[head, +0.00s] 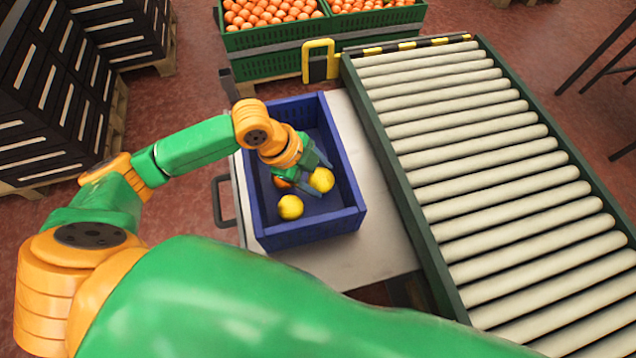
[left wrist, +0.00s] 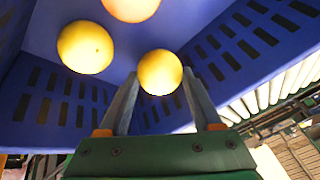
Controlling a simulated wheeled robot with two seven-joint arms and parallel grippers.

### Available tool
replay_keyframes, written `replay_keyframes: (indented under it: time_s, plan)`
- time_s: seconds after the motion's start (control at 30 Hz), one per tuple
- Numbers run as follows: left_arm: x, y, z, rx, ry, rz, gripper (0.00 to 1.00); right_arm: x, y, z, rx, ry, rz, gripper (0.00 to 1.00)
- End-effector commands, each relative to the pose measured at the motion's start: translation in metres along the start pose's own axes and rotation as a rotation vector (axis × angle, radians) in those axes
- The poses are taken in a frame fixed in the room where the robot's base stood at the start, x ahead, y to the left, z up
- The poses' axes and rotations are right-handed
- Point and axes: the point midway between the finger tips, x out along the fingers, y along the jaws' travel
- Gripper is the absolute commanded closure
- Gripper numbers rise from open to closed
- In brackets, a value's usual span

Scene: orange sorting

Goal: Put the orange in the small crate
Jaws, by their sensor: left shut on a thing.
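A blue crate (head: 352,219) with slotted walls stands on a pale table; its walls fill much of the left wrist view (left wrist: 245,50). My left gripper (head: 309,182) reaches down into it. It is shut on a yellow fruit (head: 321,180), which shows between the fingertips in the left wrist view (left wrist: 160,72). A second yellow fruit (head: 290,207) lies loose in the crate. My right gripper is not in view.
A roller conveyor (head: 500,180) runs along the right of the table (head: 375,245). Green crates (head: 275,38) full of orange fruits stand at the back. Stacked black crates (head: 60,90) stand at the left. A yellow handle (head: 319,60) stands behind the blue crate.

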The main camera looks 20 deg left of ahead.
Motion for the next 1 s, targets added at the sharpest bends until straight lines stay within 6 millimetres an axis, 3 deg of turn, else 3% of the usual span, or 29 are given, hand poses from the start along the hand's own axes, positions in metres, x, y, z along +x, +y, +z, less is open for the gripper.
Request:
replay_keyframes:
  time_s: [0.1,0.17,0.2,0.3,0.33,0.37,0.73,1.0]
  plan:
    - [0.024,0.008,0.010,-0.003,0.000,0.004,0.92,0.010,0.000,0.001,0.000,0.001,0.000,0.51]
    - [0.026,0.008,0.011,-0.001,-0.001,0.001,0.92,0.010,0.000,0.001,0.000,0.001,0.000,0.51]
    - [0.025,0.007,0.011,0.000,-0.001,0.001,1.00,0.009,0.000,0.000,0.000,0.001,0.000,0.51]
    - [0.025,0.007,0.010,0.000,-0.002,0.001,1.00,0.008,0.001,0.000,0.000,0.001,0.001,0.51]
    - [0.025,0.007,0.010,0.000,-0.002,0.001,0.26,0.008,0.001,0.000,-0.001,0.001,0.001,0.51]
    - [0.025,0.007,0.010,0.000,-0.002,0.001,0.21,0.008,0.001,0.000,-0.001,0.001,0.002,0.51]
    - [0.017,0.006,0.010,0.000,-0.001,0.000,0.21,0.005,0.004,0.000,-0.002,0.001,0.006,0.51]
    - [-0.045,0.005,0.009,0.000,-0.004,-0.002,0.21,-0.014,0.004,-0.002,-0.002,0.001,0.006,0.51]
